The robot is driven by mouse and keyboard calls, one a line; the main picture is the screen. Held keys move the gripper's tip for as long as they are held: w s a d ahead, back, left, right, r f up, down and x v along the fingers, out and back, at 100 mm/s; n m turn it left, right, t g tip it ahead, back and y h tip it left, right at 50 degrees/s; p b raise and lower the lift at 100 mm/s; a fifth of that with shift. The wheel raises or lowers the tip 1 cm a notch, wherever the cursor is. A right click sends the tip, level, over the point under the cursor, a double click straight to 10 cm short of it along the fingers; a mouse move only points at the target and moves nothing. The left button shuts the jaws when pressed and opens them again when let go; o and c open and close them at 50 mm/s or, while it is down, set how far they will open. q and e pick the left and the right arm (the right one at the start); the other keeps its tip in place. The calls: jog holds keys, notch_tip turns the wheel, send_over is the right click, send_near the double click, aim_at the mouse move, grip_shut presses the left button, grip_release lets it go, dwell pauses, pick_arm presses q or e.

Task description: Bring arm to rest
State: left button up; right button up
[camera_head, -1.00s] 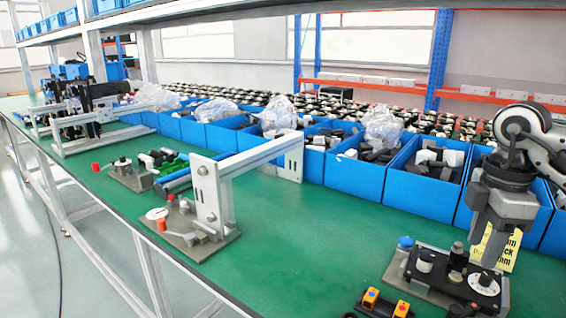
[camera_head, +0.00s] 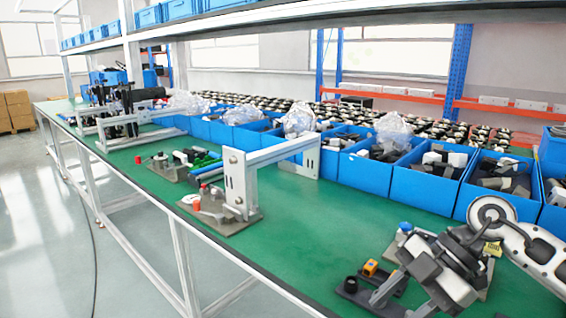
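My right arm (camera_head: 528,248) comes in from the right edge of the head view. Its gripper (camera_head: 441,283) is above the front right of the green bench, tilted toward the lower left and partly covering a fixture there. I see nothing held in it, but the gap between its fingers is not clear. My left arm and gripper are not in view.
The fixture (camera_head: 352,284) with an orange block is beneath and beside the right gripper. A grey bracket (camera_head: 240,185) stands mid-bench. A row of blue bins (camera_head: 425,190) lines the back. The green bench (camera_head: 310,225) is clear in the middle.

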jog(key=s+a+r+t+y, duration=0.2)
jog(key=a+t+y, duration=0.1)
jog(key=a+y, duration=0.9)
jog(key=d+f+m+t+h, duration=0.3)
jog(key=f+m+t+h, duration=0.4)
jog(key=m, duration=0.2)
jog(key=d+f+m+t+h, duration=0.3)
jog(key=f+m+t+h, duration=0.4)
jog(key=m, duration=0.1)
jog(key=s+d+f+m+g+h, duration=0.1)
jog(key=s+f+m+g+h, duration=0.1)
jog(key=s+f+g, duration=0.4)
jog(key=s+f+h, duration=0.1)
jog(key=s+f, duration=0.3)
jog(key=f, duration=0.3)
jog(key=shift+s+d, duration=0.15)
jog(key=shift+d, duration=0.2)
